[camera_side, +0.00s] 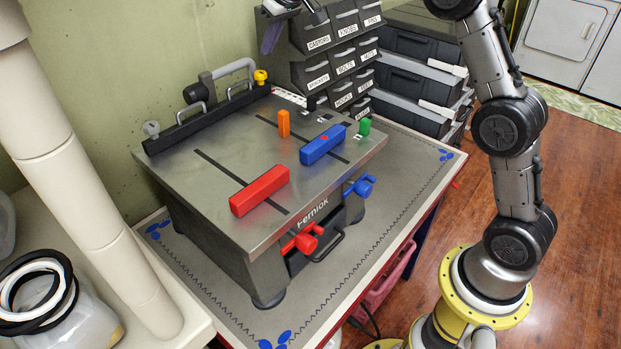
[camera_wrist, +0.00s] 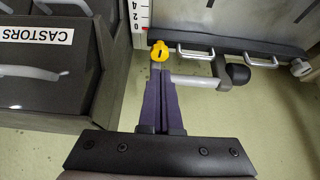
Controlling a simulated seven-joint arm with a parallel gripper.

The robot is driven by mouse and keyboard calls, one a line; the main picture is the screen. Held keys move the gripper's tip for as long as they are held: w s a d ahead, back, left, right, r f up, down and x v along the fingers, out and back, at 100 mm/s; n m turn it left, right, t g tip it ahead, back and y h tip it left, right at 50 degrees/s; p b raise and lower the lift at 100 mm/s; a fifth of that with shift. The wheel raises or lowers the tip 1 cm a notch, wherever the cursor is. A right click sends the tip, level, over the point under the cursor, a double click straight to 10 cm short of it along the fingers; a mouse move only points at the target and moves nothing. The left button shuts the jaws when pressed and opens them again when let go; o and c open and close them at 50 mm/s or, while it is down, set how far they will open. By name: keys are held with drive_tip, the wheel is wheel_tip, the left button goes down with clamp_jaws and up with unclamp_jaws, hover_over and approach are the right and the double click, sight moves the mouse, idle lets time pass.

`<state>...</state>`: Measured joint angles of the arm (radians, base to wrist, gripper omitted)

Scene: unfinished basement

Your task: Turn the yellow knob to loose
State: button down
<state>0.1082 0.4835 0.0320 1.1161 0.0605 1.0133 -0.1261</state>
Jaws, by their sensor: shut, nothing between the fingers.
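The yellow knob (camera_side: 261,76) sits at the back right end of the black rail on the grey metal workbench unit. In the wrist view the yellow knob (camera_wrist: 159,50) has a dark mark on its face and appears just beyond my fingertips. My gripper (camera_wrist: 161,69) has purple fingers that are shut together with nothing between them. In the side view my gripper (camera_side: 268,50) hangs at the top, above the knob and apart from it. Which setting the knob stands at is too small to read.
A grey lever with a black end (camera_side: 206,88) stands beside the knob, and two handles line the rail. Labelled drawers (camera_side: 318,42) stand close to my gripper.

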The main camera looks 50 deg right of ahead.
sight(265, 78)
drive_tip(key=shift+f, duration=3.3)
drive_tip(key=shift+w, duration=0.25)
drive_tip(key=shift+w, duration=0.25)
drive_tip(key=shift+d, duration=0.2)
drive_tip(key=shift+s, duration=0.35)
drive_tip(key=shift+r, duration=0.15)
drive_tip(key=shift+s+r, duration=0.1)
drive_tip(key=shift+r, duration=2.75)
